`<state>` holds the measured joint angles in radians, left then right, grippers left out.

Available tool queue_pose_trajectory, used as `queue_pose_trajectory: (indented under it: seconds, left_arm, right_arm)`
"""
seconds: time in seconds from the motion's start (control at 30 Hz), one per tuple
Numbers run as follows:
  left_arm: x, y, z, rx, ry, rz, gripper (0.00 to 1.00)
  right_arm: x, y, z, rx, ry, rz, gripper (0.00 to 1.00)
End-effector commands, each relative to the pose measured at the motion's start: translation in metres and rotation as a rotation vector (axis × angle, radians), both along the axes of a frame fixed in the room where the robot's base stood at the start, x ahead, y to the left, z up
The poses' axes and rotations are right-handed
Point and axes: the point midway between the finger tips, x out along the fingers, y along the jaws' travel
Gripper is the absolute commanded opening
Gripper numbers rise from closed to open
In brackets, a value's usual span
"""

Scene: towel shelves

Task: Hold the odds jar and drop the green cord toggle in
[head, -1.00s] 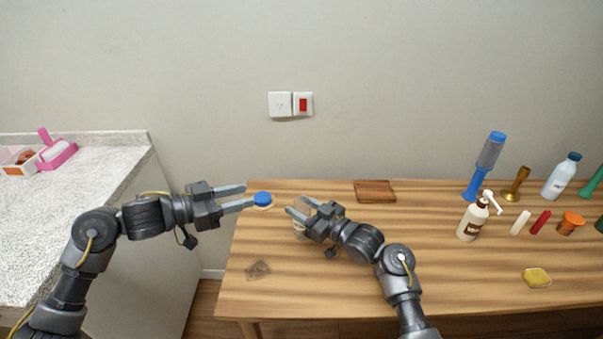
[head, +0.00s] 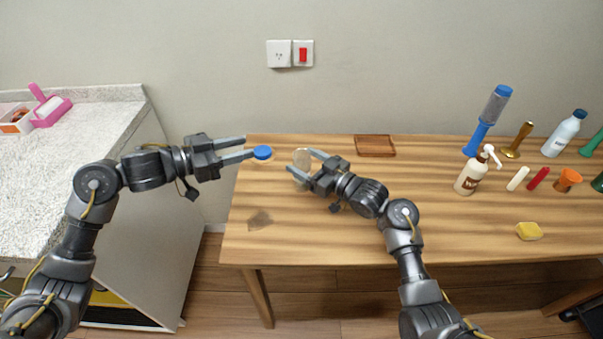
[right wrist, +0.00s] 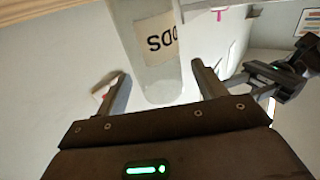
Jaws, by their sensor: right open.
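The odds jar (head: 302,157) is clear glass and stands near the table's left end. In the right wrist view the jar (right wrist: 152,60) shows a cream label with dark letters, upside down. My right gripper (head: 303,163) is open, with the jar between or just beyond its fingers. In the wrist view its fingers show gaps on both sides of the jar. My left gripper (head: 248,148) is open, left of the jar. A blue round lid (head: 262,153) is just beyond its lower fingertip; I cannot tell if they touch. I cannot make out the green cord toggle.
A faint see-through brownish patch (head: 260,220) lies on the table (head: 350,225) in front. A brown wooden board (head: 375,146) lies at the back. A pump bottle (head: 468,178), a yellow sponge (head: 529,231) and several other items stand to the right.

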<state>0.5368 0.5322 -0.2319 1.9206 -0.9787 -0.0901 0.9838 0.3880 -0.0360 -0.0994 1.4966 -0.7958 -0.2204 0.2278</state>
Motion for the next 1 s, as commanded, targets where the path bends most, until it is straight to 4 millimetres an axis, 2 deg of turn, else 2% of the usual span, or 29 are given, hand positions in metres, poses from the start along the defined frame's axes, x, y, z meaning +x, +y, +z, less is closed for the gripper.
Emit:
queue_pose_trajectory:
  seconds: [0.3, 0.5, 0.7, 1.0]
  left_arm:
    - [0.0, 0.0, 0.0, 0.0, 0.0, 0.0, 0.38]
    - [0.0, 0.0, 0.0, 0.0, 0.0, 0.0, 0.38]
    - [0.0, 0.0, 0.0, 0.0, 0.0, 0.0, 0.38]
    - [0.0, 0.0, 0.005, 0.0, 0.0, 0.0, 0.38]
  right_arm:
    - [-0.043, -0.052, -0.001, -0.005, -0.001, -0.001, 0.7]
    - [-0.061, -0.073, -0.001, -0.003, 0.0, 0.0, 0.7]
    - [-0.067, -0.08, 0.0, -0.001, 0.0, 0.001, 0.7]
    - [-0.067, -0.08, 0.005, -0.001, 0.0, 0.0, 0.7]
